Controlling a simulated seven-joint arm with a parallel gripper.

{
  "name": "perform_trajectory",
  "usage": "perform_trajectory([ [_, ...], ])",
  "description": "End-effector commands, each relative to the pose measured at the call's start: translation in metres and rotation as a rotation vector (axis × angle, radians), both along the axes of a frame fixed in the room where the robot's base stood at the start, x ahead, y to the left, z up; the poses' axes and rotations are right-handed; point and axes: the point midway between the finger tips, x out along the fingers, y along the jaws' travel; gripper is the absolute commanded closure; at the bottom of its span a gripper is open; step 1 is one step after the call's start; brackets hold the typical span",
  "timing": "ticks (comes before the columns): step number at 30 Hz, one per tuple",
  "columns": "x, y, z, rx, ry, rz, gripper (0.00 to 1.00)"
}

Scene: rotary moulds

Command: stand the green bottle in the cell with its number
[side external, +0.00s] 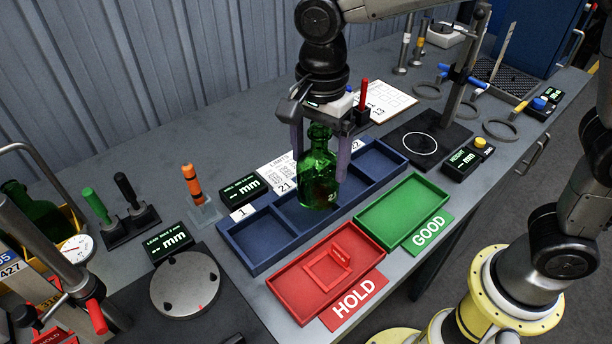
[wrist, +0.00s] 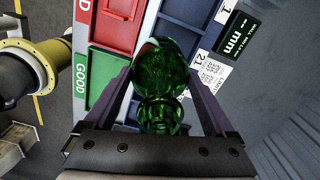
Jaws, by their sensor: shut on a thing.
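My gripper (side external: 320,148) is shut on the green bottle (side external: 320,182), one finger on each side of its upper part. The bottle is upright over the middle cell of the blue tray (side external: 257,240); I cannot tell if its base touches the floor. In the wrist view the bottle (wrist: 160,70) is seen from above between the fingers, hiding part of the tray (wrist: 187,38). The cards behind the tray read 1 (side external: 241,212) at the left cell, 21 (side external: 284,186) at the middle and apparently 22 (side external: 356,145) at the right.
In front of the tray lie a red HOLD tray (side external: 290,290) with a red square frame in it and an empty green GOOD tray (side external: 400,210). Gauges with small displays (side external: 240,188) and an orange-handled tool (side external: 192,182) stand behind. The left and right cells look empty.

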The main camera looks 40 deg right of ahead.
Motion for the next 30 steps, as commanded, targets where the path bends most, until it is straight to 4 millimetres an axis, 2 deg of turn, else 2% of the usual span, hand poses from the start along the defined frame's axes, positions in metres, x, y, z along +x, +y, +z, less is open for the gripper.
perform_trajectory([
  [10, 0.020, 0.011, -0.027, 0.000, 0.000, 0.000, 1.00],
  [16, 0.020, 0.011, -0.053, 0.002, -0.003, 0.000, 1.00],
  [29, 0.020, 0.011, -0.059, 0.002, -0.003, 0.000, 1.00],
  [30, 0.020, 0.011, -0.061, 0.000, -0.001, 0.000, 0.09],
])
